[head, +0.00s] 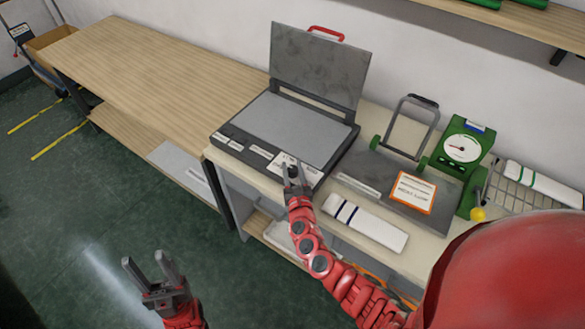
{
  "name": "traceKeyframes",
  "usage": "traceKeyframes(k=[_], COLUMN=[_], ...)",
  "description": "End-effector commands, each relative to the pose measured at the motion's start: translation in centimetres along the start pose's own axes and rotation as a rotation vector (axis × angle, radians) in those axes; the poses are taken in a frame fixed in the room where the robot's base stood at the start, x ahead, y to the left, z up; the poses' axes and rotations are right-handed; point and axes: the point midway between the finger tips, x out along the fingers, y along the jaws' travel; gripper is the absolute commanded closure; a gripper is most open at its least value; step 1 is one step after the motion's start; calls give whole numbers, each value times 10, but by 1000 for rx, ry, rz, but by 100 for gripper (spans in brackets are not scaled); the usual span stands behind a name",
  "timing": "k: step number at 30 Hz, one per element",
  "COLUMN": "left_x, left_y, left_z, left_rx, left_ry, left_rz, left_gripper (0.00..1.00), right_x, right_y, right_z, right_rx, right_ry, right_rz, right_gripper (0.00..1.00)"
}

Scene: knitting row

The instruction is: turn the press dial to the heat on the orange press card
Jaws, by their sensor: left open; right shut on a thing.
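The press (290,110) stands open on the bench, its grey lid (318,62) raised with a red handle on top. A white dial plate (309,172) with small marks lies at the press's front right corner. My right gripper (290,170) is over this plate, shut on the press dial, which its fingers mostly hide. The dial's setting cannot be read. The orange-bordered press card (413,192) lies on a grey base to the right; its print is too small to read. My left gripper (150,266) is open and empty over the floor at lower left.
A green device with a white gauge (461,148) and yellow knob (478,214) stands right of the press. A wire rack (508,190) is far right. The wooden table (150,75) at left is clear.

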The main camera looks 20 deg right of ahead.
Motion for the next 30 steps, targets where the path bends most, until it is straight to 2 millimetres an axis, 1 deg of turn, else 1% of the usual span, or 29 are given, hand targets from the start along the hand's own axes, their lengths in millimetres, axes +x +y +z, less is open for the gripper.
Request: traceKeyframes(k=[1, 5, 9, 14, 20, 24, 30], left_x=[3, 7, 12, 12, 1, -15, -38], left_y=[0, 0, -1, 0, 0, 1, 2], left_z=[0, -1, -2, -2, 0, 2, 6], left_rx=[0, 0, 0, 0, 0, 0, 0], left_ry=[0, 0, 0, 0, 0, 0, 0], left_rz=[0, 0, 0, 0, 0, 0, 0], left_gripper=[50, 50, 50, 50, 50, 50, 50], right_x=[1, 0, 0, 1, 0, 0, 0], right_y=[1, 3, 2, 3, 3, 3, 2], right_z=[3, 3, 2, 1, -2, -5, -6], right_rx=[2, 4, 2, 2, 2, 3, 1], right_ry=[-2, 0, 0, 1, 1, 1, 1], right_rz=[-17, -81, -187, -334, -525, -660, -799], right_gripper=[100, 100, 100, 100, 100, 100, 100])
